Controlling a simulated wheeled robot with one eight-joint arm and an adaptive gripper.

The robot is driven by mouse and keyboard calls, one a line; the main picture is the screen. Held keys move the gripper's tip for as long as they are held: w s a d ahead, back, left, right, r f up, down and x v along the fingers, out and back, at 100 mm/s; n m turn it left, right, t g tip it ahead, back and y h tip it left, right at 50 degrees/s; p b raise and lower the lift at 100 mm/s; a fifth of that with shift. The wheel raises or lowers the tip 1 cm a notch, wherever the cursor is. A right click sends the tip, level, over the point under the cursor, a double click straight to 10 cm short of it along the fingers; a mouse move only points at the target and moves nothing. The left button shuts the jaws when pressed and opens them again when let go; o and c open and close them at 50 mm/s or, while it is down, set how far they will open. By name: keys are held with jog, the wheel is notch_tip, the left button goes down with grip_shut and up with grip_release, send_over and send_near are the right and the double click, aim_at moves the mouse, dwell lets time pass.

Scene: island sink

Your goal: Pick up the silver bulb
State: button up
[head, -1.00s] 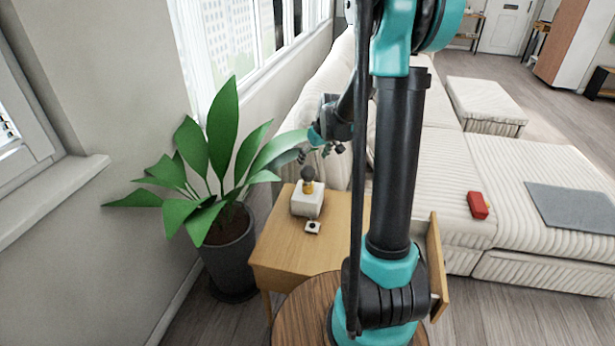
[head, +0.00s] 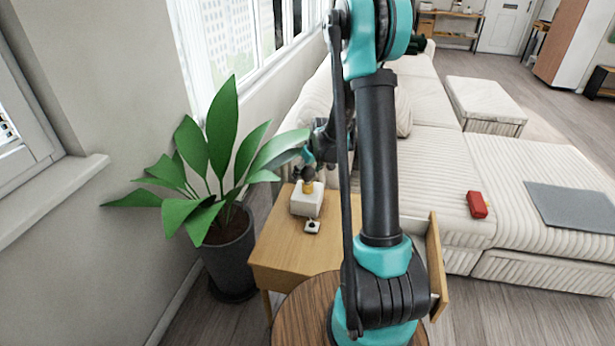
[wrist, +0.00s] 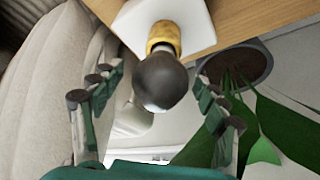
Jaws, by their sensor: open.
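The silver bulb (wrist: 160,82) is a dark grey, shiny globe with a yellow-gold base. In the wrist view it sits on a white block, between and a little beyond the two open fingers of my gripper (wrist: 158,112). No finger appears to touch it. In the head view the bulb (head: 308,173) stands upright on the white block (head: 307,201) on the wooden side table. My gripper (head: 305,160) is right by the bulb there and partly hides it.
A small white item (head: 312,227) lies on the side table (head: 285,250) in front of the block. A potted plant (head: 228,255) stands close on the left, its leaves reaching near my gripper. The sofa (head: 425,160) is to the right. A drawer (head: 436,265) stands open.

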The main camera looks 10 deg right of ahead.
jog(key=shift+f, duration=0.1)
jog(key=c, duration=1.2)
